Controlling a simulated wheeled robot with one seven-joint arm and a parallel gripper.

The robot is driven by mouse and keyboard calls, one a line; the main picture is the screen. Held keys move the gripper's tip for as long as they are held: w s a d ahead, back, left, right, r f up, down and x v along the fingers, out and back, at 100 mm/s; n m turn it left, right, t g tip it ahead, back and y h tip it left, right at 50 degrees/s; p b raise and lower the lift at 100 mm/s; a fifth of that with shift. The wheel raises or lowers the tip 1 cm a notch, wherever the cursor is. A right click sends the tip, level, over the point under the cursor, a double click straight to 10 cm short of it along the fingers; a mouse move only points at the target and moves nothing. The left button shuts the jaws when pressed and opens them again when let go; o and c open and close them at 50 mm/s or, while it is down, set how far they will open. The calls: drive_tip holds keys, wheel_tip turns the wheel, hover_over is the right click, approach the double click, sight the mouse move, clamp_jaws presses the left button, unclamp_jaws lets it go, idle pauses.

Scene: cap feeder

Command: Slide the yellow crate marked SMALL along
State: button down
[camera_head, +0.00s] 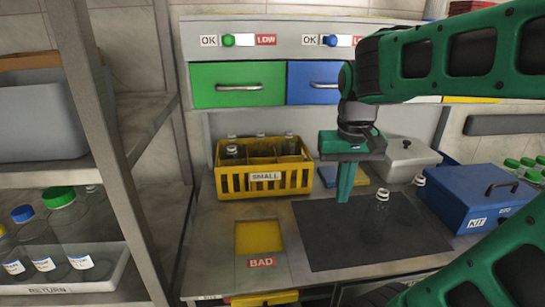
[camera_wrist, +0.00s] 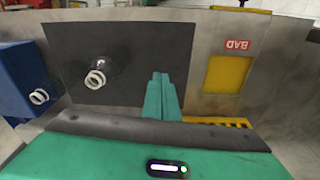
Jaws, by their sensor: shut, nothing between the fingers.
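The yellow crate marked SMALL (camera_head: 264,182) stands on the worktop, left of my gripper in the head view, with several bottles in its compartments. My gripper (camera_head: 344,198) points down to the right of the crate, its fingers together and empty. I cannot tell whether the fingers touch the crate or the counter. In the wrist view my gripper's closed fingers (camera_wrist: 161,97) show at the middle, and a slotted yellow edge of the crate (camera_wrist: 222,122) shows just right of them.
A dark mat (camera_head: 335,255) with a clear bottle (camera_head: 382,210) lies to the front right. A yellow square (camera_head: 258,238) marked BAD lies in front of the crate. A blue KIT box (camera_head: 470,200) and a grey lidded box (camera_head: 405,158) stand right. A shelf post (camera_head: 110,150) stands left.

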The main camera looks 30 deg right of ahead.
drive_tip(key=w+a+r+n+t, duration=0.1)
drive_tip(key=w+a+r, duration=0.2)
drive_tip(key=w+r, duration=0.6)
drive_tip(key=w+a+r+t, duration=0.25)
drive_tip(key=w+r, duration=0.45)
drive_tip(key=w, duration=0.4)
approach(262, 166)
drive_tip(key=w+d+f, duration=0.3)
drive_tip(key=d+f, duration=0.1)
drive_tip(key=f, duration=0.2)
drive_tip(key=shift+w+f+g+h, duration=0.2)
drive_tip(key=shift+w+g+h, duration=0.05)
drive_tip(key=shift+g+h, duration=0.1)
drive_tip(key=shift+s+d, duration=0.1)
drive_tip(key=shift+d, duration=0.05)
